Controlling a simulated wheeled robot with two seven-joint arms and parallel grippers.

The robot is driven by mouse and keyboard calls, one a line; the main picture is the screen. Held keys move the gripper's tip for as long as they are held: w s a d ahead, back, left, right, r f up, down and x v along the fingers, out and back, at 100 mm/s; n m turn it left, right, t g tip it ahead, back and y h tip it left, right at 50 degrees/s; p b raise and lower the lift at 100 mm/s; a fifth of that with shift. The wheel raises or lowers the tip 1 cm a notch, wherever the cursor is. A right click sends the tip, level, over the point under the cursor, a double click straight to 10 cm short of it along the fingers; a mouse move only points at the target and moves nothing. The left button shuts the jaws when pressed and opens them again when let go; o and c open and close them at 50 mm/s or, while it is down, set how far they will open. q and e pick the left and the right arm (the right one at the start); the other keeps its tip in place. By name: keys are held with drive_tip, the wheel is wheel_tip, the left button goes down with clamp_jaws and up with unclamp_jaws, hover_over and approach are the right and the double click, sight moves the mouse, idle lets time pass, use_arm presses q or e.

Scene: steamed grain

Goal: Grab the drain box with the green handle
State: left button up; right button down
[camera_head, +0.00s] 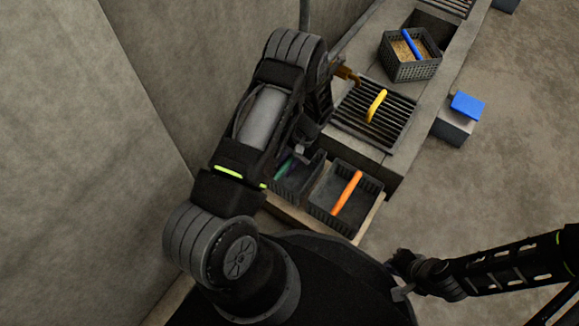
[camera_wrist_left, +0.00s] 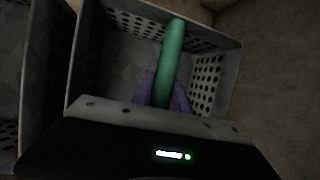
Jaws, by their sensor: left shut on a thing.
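The drain box with the green handle is a dark grey perforated basket (camera_head: 296,184), left of the orange-handled one in the head view. My left arm partly covers it there. In the left wrist view the same basket (camera_wrist_left: 205,78) fills the middle and looks empty, with its green handle (camera_wrist_left: 172,50) running across the top. My left gripper (camera_wrist_left: 163,92) is shut on the green handle, one purple finger on each side. My right gripper (camera_head: 402,280) is at the lower right of the head view, far from the boxes; its finger gap is not clear.
An orange-handled box (camera_head: 345,197) stands right beside it. Behind them is a counter with a dark grate (camera_head: 374,117) and a yellow handle. A blue-handled box (camera_head: 410,56) holding grain stands farther back. A blue-topped block (camera_head: 466,106) is at the right. A wall is close on the left.

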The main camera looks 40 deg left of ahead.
use_arm(q)
clamp_jaws()
drive_tip(key=shift+d, duration=0.1)
idle(0.6)
drive_tip(key=shift+r, duration=0.1)
drive_tip(key=shift+r+p, duration=0.3)
drive_tip(key=shift+p, duration=0.15)
wheel_tip(320, 180, up, 10)
drive_tip(key=p, duration=0.4)
drive_tip(key=shift+f, duration=0.15)
